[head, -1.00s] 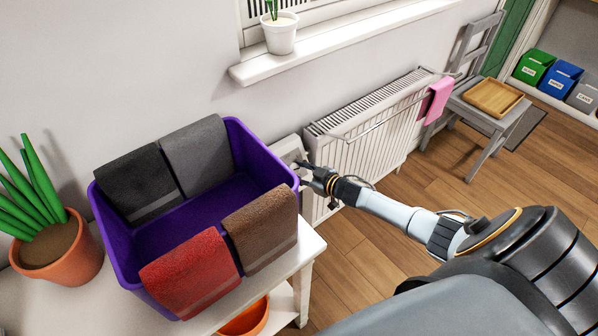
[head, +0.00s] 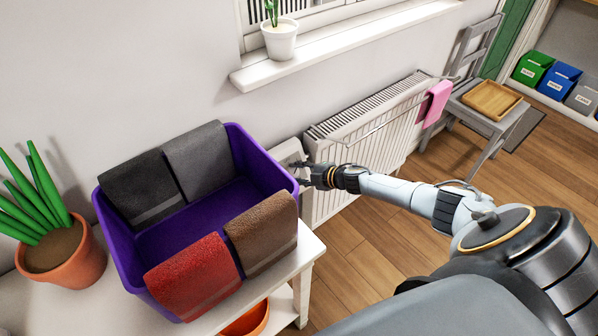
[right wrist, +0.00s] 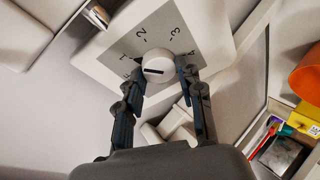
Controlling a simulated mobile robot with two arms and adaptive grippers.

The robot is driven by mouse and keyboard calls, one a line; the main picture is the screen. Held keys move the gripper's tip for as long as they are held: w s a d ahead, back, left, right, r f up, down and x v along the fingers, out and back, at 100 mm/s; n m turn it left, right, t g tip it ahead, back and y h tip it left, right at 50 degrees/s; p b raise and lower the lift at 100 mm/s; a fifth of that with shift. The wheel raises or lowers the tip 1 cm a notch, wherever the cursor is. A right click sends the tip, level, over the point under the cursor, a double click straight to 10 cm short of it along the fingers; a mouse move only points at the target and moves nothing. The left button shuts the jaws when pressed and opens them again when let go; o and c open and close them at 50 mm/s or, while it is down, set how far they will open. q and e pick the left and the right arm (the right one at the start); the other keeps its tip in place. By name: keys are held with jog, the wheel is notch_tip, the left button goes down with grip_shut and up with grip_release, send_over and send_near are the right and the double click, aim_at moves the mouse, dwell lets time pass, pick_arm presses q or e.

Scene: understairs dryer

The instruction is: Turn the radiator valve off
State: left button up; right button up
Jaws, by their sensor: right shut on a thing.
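The radiator valve is a round white knob (right wrist: 158,66) with a dark bar on its face. It sits on a grey dial (right wrist: 150,42) with numbers, of which 2 and 3 are readable, on a white plate. The bar lies nearly level in the right wrist view, with one end to the left. My right gripper (right wrist: 161,74) is shut on the knob, one finger on each side. In the head view my right gripper (head: 300,171) reaches the white housing (head: 287,152) at the radiator's near end, and hides the knob. My left gripper is not in view.
The white radiator (head: 365,140) runs along the wall, with a pink cloth (head: 436,103) at its far end. A purple bin (head: 125,250) with towels stands on a white table (head: 312,245) close by the gripper. A grey chair (head: 485,120) stands beyond; the wooden floor is clear.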

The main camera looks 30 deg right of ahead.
jog(key=n+g+p, duration=0.1)
jog(key=n+p, duration=0.1)
jog(key=n, duration=0.3)
jog(key=shift+r+p, duration=0.2)
jog(key=shift+p, duration=0.1)
jog(key=shift+a+f+n+g+h+p, duration=0.15)
jog(key=shift+n+h+p, duration=0.35)
jog(key=shift+n, duration=0.6)
jog(key=shift+r+n+g+h+p, duration=0.1)
jog(key=shift+n+g+h+p, duration=0.15)
jog(key=shift+n+p, duration=0.65)
jog(key=shift+f+n, duration=0.1)
jog(key=shift+n, duration=0.3)
jog(key=o, duration=1.2)
jog(key=shift+c, duration=0.2)
